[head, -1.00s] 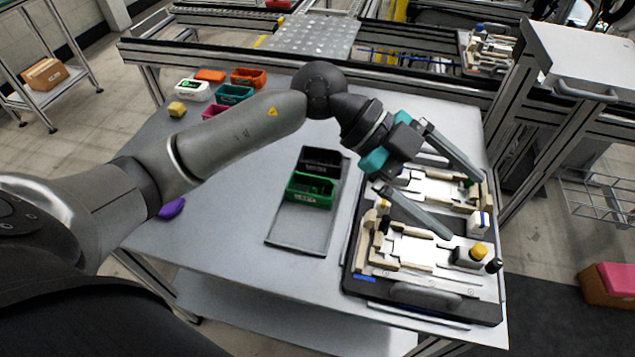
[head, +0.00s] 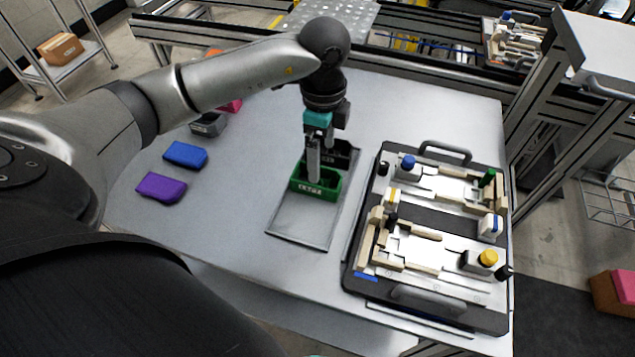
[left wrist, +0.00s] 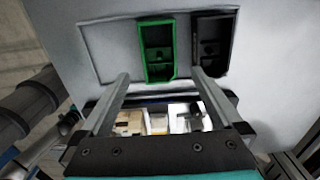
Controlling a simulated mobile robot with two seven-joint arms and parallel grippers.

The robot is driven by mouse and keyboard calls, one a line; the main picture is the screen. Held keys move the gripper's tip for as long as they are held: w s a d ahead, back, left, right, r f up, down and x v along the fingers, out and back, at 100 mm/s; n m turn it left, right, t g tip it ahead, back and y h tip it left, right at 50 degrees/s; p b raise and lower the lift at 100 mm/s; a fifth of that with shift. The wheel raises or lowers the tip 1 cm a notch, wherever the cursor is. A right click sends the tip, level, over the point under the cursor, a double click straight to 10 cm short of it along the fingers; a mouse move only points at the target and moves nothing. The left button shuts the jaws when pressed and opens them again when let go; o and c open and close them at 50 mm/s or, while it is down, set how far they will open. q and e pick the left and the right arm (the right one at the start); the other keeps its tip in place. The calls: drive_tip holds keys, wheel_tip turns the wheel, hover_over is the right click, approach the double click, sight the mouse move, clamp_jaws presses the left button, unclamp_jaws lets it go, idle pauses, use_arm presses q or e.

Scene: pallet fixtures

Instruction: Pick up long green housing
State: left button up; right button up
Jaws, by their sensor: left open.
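The long green housing (head: 327,191) is an open-topped box with a white label on its front. It stands in a shallow grey tray (head: 290,228) on the table. In the left wrist view the green housing (left wrist: 172,68) lies ahead, between the lines of the fingers. My left gripper (head: 314,181) points down over the housing and hides part of it in the head view. In the left wrist view its two fingers (left wrist: 160,74) are spread with nothing between them. I cannot tell the exact height gap. My right gripper is not in view.
A black housing (head: 347,157) stands right behind the green one, and also shows in the left wrist view (left wrist: 214,28). The fixture pallet (head: 430,217) lies to the right. Blue (head: 186,155), purple (head: 161,187) and grey (head: 208,124) housings stand to the left. The table between is clear.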

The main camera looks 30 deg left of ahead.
use_arm(q)
drive_tip(key=f, duration=0.4)
drive_tip(key=f+b, duration=0.1)
drive_tip(key=f, duration=0.2)
drive_tip(key=shift+s+a+f, duration=0.1)
drive_tip(key=shift+a+f, duration=0.1)
drive_tip(key=shift+f, duration=0.15)
drive_tip(key=c, duration=1.5)
